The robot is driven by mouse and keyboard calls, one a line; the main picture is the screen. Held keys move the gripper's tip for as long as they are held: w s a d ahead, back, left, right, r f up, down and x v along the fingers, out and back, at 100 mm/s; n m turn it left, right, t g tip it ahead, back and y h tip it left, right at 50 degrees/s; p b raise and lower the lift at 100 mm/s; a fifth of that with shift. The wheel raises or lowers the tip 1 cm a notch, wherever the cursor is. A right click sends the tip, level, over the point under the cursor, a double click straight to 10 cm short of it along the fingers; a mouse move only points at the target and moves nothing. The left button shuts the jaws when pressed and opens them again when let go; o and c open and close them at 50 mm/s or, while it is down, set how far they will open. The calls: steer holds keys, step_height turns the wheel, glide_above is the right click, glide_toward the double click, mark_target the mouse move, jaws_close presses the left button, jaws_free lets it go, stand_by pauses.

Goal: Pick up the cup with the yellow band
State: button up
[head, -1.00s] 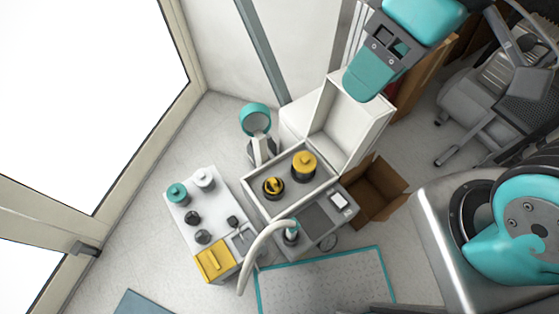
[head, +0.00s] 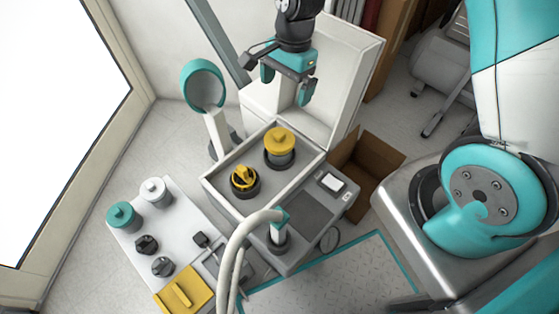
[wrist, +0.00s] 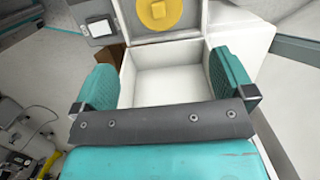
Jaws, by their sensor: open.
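Two yellow-marked things stand in the white-rimmed tray (head: 222,205) in the head view. One is a round grey cup with a broad yellow top and knob (head: 280,143). The other is a lower black round piece with a yellow handle-like top (head: 245,179). I cannot tell for certain which is the cup with the yellow band. My gripper (head: 286,84) is open and empty, above and behind the tray, over the white box. In the wrist view my gripper (wrist: 163,84) spans the white box interior, and a yellow round top (wrist: 158,12) shows beyond the fingers.
The tall white box panel (head: 345,85) stands close behind my gripper. A teal-ringed lamp (head: 203,85) stands left of the tray. A pale curved hose (head: 235,240) rises in front. A white board (head: 180,215) at left carries several knobs. A cardboard box (head: 365,165) is at right.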

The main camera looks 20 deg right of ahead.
mark_target(280, 133)
steer(key=f+b, duration=0.1)
steer(key=f, duration=0.3)
steer(key=a+f+b, duration=0.1)
steer(key=f, duration=0.3)
steer(key=f+b, duration=0.2)
steer(key=f, duration=0.2)
steer(key=shift+s+a+f, duration=0.3)
steer(key=shift+f, duration=0.05)
steer(key=f, duration=0.1)
steer(key=f+b, duration=0.1)
steer(key=f, duration=0.1)
steer(key=f+b, duration=0.1)
steer(key=f, duration=0.1)
steer(key=shift+s+a+f, duration=0.1)
steer(key=shift+s+a, duration=0.2)
steer(key=shift+a, duration=0.05)
steer(key=c, duration=0.9)
steer(key=shift+r, duration=0.2)
